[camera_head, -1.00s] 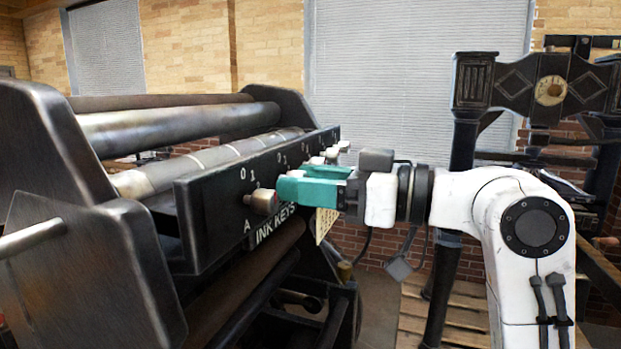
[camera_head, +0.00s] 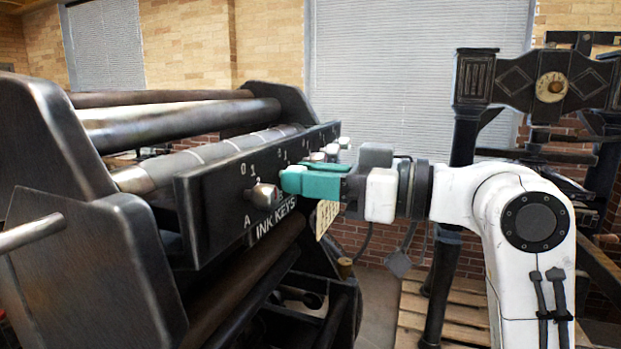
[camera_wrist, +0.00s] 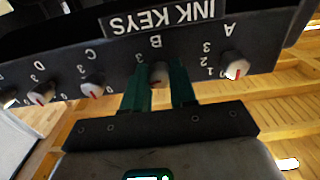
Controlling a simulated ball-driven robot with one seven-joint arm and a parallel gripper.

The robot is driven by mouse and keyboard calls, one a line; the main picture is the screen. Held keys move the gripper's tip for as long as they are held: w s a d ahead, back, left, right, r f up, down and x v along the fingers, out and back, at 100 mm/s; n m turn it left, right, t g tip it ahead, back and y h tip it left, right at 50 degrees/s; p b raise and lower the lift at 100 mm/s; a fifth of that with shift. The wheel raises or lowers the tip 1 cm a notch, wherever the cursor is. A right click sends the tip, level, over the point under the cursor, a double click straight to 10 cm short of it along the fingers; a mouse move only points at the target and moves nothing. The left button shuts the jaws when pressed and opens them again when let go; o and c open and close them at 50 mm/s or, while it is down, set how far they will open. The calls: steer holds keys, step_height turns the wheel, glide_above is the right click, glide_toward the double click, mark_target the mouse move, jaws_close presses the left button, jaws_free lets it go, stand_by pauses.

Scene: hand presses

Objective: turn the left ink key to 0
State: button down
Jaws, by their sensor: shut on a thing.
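The left ink key (camera_head: 264,195), by letter A, is a silver knob at the near end of the dark panel. It also shows at the right of the upside-down wrist view (camera_wrist: 235,66). Its red mark points toward the bottom of that view; the figure it meets cannot be read. Figures 0 and 1 stand above the key in the head view. My gripper (camera_head: 290,181) has green fingers, shut on the B key (camera_wrist: 158,74), the neighbour of A. The fingers largely hide the B key in the head view. Key A stands free of the fingers.
Keys C (camera_wrist: 92,87) and D (camera_wrist: 41,93) sit farther along the panel (camera_head: 195,217). Rollers (camera_head: 180,122) lie behind the panel. Another dark press (camera_head: 540,85) stands at the right, behind my arm.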

steer(key=shift+f+n+b, duration=0.1)
steer(key=shift+n+b, duration=0.2)
steer(key=shift+b, duration=0.1)
steer(key=shift+w+n+b, duration=0.1)
steer(key=shift+n+b, duration=5.85)
steer(key=shift+n, duration=1.65)
steer(key=c, duration=0.9)
jaws_free()
steer(key=v, duration=1.1)
steer(key=shift+b, duration=0.35)
